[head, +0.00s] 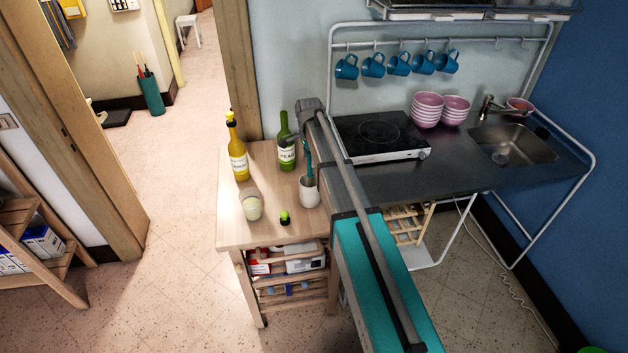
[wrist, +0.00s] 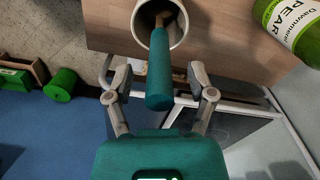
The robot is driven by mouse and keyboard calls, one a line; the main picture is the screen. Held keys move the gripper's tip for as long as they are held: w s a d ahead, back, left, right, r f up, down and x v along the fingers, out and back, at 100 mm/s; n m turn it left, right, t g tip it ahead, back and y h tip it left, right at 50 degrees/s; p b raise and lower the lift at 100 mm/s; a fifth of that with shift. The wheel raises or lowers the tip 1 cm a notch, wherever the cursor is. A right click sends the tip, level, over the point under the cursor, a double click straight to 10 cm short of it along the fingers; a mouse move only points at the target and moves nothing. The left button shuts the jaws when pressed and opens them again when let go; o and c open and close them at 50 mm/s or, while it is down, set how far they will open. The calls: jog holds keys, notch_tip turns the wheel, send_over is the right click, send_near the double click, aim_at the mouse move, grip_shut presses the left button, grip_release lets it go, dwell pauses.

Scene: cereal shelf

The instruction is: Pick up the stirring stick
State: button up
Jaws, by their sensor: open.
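The stirring stick (wrist: 159,75) has a thick teal handle and stands tilted in a white cup (wrist: 146,14) in the wrist view. Its handle points toward my gripper (wrist: 160,72), and its lower part is inside the cup. My gripper is open, with one finger on each side of the handle and a gap showing on both sides. In the head view the white cup (head: 309,191) stands on the wooden cart top (head: 240,226). My arm covers most of my gripper there.
A green bottle (head: 287,148) stands close behind the cup. A yellow bottle (head: 238,152), a pale cup (head: 251,204) and a small green-topped item (head: 285,217) are also on the cart. A dark counter (head: 385,182) with a hob (head: 378,135) adjoins at the right.

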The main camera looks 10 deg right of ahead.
jog(key=shift+f+b, duration=0.45)
jog(key=shift+f, duration=0.25)
grip_shut()
dwell(0.3)
